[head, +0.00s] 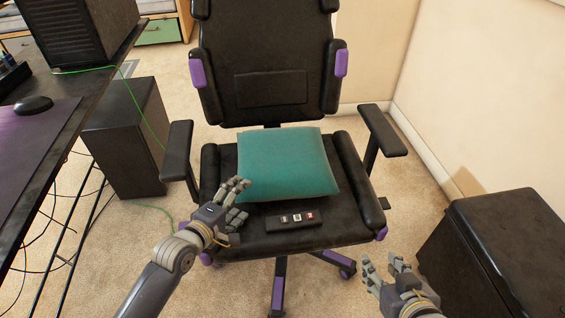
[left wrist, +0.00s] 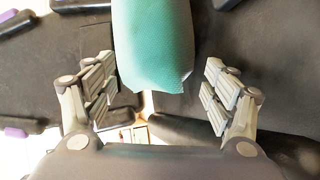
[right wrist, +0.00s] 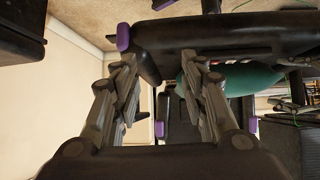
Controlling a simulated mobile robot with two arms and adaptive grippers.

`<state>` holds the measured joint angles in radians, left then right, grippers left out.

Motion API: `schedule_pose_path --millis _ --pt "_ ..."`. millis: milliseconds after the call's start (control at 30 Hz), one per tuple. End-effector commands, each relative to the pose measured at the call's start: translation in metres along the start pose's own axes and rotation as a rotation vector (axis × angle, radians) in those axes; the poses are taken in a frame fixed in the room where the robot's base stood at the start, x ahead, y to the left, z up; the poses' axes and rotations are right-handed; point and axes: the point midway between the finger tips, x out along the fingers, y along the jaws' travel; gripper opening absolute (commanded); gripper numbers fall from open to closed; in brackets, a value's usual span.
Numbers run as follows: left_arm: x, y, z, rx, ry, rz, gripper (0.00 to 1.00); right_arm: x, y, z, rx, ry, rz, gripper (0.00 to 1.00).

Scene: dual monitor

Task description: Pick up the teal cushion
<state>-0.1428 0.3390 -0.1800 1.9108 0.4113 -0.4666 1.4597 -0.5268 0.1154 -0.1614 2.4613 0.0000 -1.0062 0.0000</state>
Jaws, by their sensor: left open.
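The teal cushion (head: 290,165) lies on the seat of the black office chair (head: 352,205), in front of the backrest. My left gripper (head: 243,203) is open at the cushion's near left corner. In the left wrist view the end of the cushion (left wrist: 155,50) shows between the spread fingers (left wrist: 160,80), with a gap on each side; I cannot tell whether it is inside the grasp. My right gripper (head: 388,268) is open and empty, in front and to the right of the chair. In the right wrist view the cushion (right wrist: 255,78) is partly hidden behind a finger.
A small black remote-like object (head: 292,219) lies at the seat's front edge. The armrests (head: 381,130) flank the seat. A desk (head: 40,150) stands at the left with a dark box (head: 125,135) beside it. A black cabinet (head: 500,250) is at the right.

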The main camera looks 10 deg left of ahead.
Motion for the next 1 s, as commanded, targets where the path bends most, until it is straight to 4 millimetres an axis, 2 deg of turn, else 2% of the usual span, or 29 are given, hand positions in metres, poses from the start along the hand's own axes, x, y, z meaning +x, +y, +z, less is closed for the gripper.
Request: schedule_pose_path --millis 233,533,700,967,1000 --pt "0.018 -0.003 -0.002 0.000 0.000 0.001 0.78 0.005 -0.006 -0.044 -0.002 0.215 -0.014 0.40" --pt "0.041 -0.003 -0.003 0.001 0.001 0.001 0.78 -0.005 -0.013 -0.095 -0.001 0.465 -0.028 0.40" --pt "0.047 -0.003 -0.003 0.000 0.000 -0.001 0.78 -0.011 -0.015 -0.108 0.000 0.532 -0.032 0.40" --pt "0.047 -0.003 -0.003 0.000 0.000 -0.002 0.78 -0.012 -0.015 -0.110 0.000 0.541 -0.033 0.40" --pt "0.047 -0.003 -0.003 0.000 0.000 -0.002 0.71 -0.012 -0.015 -0.110 0.000 0.541 -0.032 0.40"
